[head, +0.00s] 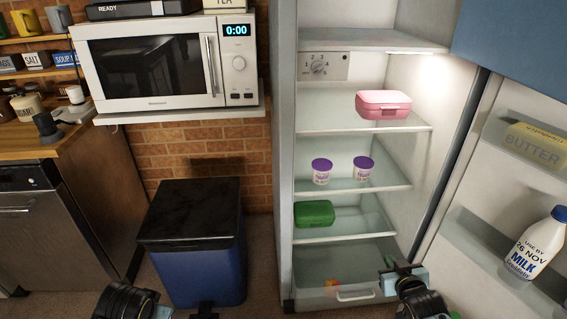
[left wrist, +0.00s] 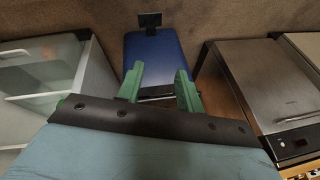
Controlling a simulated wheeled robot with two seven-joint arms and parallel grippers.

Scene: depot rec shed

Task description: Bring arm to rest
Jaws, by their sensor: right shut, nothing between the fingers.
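My right gripper (head: 400,274) shows at the bottom right of the head view, in front of the open fridge's bottom drawer. It is shut and empty. My right arm comes up below it from the bottom edge. My left arm shows only as a dark joint at the bottom left of the head view. In the left wrist view my left gripper (left wrist: 160,86) has its two green fingers apart, with nothing between them. The blue bin with a black lid (left wrist: 153,60) is beyond the fingers.
The fridge (head: 284,150) stands open, its door (head: 495,175) swung right, with milk (head: 536,243) in it. Shelves hold a pink box (head: 383,104), two purple-lidded pots and a green box (head: 314,213). The bin (head: 193,225) stands left, below a microwave (head: 160,65). A counter is farther left.

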